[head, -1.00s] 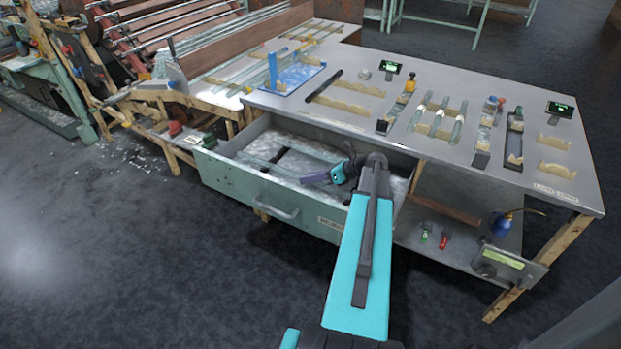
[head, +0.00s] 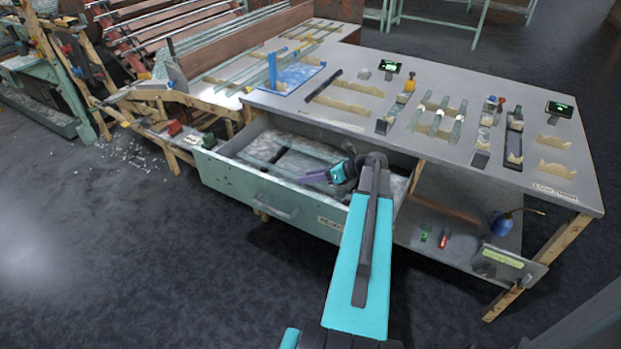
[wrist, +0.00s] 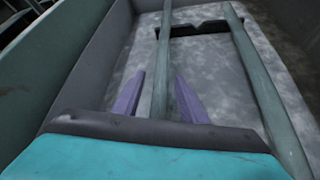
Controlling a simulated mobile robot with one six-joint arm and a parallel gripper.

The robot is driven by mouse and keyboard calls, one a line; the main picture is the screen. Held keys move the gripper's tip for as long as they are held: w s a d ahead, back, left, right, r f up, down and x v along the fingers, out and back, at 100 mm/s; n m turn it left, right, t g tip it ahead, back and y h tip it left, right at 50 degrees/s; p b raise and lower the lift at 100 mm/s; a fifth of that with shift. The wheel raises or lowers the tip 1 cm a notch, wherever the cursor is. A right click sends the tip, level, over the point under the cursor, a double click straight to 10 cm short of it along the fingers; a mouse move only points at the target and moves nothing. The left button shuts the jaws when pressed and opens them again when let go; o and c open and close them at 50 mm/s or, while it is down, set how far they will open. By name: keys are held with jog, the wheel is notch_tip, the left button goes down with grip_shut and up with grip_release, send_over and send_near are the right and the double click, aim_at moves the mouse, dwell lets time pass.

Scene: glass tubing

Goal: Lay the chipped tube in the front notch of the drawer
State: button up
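The pale green drawer (head: 262,190) stands open under the bench. Two long greenish glass tubes lie lengthwise in it in the wrist view, a left tube (wrist: 162,55) and a right tube (wrist: 254,70). I cannot make out a chip on either. A dark notched support (wrist: 200,28) crosses the drawer floor near their far ends. My gripper (wrist: 160,97), with purple fingers, is inside the drawer; it also shows in the head view (head: 314,176). Its fingers are apart, one on each side of the left tube, with visible gaps. The near tube ends are hidden behind my gripper.
The grey bench top (head: 350,112) above the drawer carries wooden cradles, several short tubes (head: 437,122) and a blue stand (head: 273,70). Drawer walls (wrist: 75,65) rise close beside my gripper. A lower shelf (head: 455,255) holds a blue bottle (head: 502,224).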

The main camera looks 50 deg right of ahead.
jog(key=v, duration=1.2)
jog(key=shift+b, duration=0.4)
jog(key=shift+a, duration=0.1)
dwell(0.5)
